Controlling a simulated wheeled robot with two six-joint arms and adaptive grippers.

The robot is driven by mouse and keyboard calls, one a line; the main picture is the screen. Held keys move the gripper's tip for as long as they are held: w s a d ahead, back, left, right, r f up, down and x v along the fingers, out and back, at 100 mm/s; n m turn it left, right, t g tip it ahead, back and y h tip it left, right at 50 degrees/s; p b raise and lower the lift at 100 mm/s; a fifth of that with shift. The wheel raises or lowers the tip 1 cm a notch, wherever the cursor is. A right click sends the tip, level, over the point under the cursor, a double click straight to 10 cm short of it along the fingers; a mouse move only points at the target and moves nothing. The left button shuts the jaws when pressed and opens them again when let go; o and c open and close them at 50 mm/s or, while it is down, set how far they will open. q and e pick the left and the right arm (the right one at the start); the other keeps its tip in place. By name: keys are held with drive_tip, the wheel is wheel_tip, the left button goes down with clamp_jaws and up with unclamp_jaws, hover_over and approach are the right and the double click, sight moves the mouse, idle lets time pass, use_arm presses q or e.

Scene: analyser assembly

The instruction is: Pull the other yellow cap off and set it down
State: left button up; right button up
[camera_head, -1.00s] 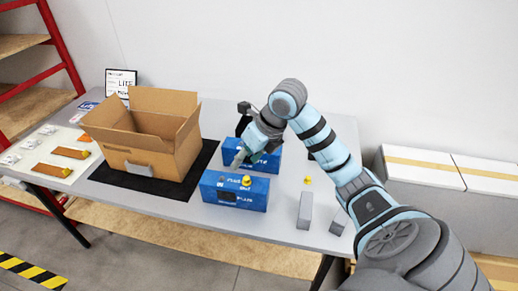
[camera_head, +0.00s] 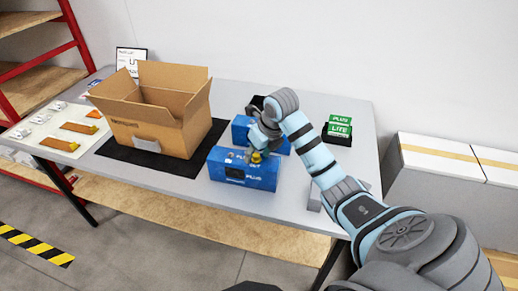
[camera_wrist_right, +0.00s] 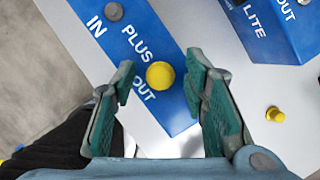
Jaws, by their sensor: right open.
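The blue PLUS box (camera_head: 228,172) stands near the table's front edge. A yellow cap (camera_wrist_right: 160,75) sits upright on it beside the OUT marking; the cap also shows in the head view (camera_head: 256,157). My right gripper (camera_wrist_right: 160,78) is open, with its green-padded fingers on either side of this cap, and a gap shows on both sides. In the head view my right gripper (camera_head: 257,148) is over the box's right part. Another yellow cap (camera_wrist_right: 275,115) lies loose on the table, right of the box; my arm hides it in the head view. My left gripper is not in view.
The blue LITE box (camera_wrist_right: 268,25) stands just behind the PLUS box. An open cardboard carton (camera_head: 150,138) on a black mat (camera_head: 192,165) is to the left. Green-labelled packs (camera_head: 338,130) stand at the back right. A grey block (camera_head: 314,198) is partly behind my arm.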

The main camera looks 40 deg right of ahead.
sight(257, 155)
clamp_jaws()
drive_tip(key=shift+r+p, duration=0.5)
idle(0.4)
wheel_tip(257, 155, up, 7)
drive_tip(key=p, duration=0.6)
drive_tip(key=shift+f, duration=0.1)
